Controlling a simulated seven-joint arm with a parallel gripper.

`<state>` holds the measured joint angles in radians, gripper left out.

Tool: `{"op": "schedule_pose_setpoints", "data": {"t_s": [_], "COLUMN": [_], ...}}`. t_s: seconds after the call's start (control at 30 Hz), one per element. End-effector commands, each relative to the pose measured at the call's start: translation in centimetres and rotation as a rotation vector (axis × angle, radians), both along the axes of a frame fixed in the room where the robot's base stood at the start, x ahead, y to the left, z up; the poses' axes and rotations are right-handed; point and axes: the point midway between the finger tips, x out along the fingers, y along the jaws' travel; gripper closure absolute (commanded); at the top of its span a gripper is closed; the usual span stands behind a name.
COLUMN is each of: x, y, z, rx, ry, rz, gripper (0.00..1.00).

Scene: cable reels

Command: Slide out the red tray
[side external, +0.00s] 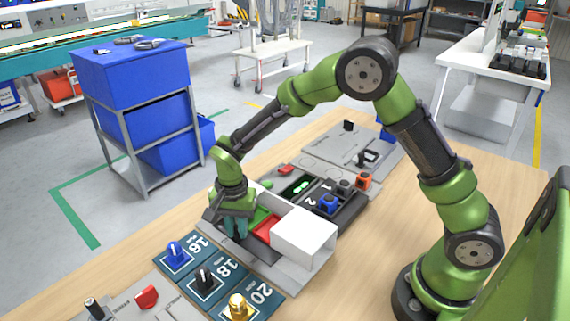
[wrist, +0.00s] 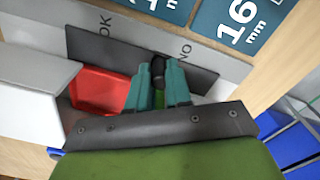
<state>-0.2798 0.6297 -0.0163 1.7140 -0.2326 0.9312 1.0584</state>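The red tray (wrist: 100,90) is left of my fingers in the wrist view, beside a white box. My gripper (side external: 236,226) points down at the front of the fixture. In the wrist view my teal fingers (wrist: 158,78) are a little apart, on either side of a small black knob (wrist: 158,70), with green (wrist: 159,98) showing behind it. They are not on the red tray. Whether they touch the knob is unclear.
A white box (side external: 303,236) stands right of the red tray. Blue cards marked 16, 18 and 20 (side external: 207,280) with connectors lie in front. A dark panel with connectors (side external: 325,200) is behind. Bare wooden table lies to the right.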

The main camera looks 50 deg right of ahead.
Motion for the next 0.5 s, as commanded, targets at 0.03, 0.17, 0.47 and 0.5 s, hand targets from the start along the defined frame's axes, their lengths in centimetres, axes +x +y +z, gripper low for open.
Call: {"op": "schedule_pose_setpoints", "data": {"t_s": [0.03,0.17,0.47,0.5], "x": [0.0,0.2,2.8,3.1], "y": [0.0,0.0,0.0,0.0], "z": [0.0,0.0,0.1,0.1], "rx": [0.000,0.000,-0.001,0.000], "ry": [-0.001,-0.001,-0.005,-0.007], "rz": [0.000,0.000,0.001,0.002], "gripper": [1.00,1.00,1.00,1.00]}}
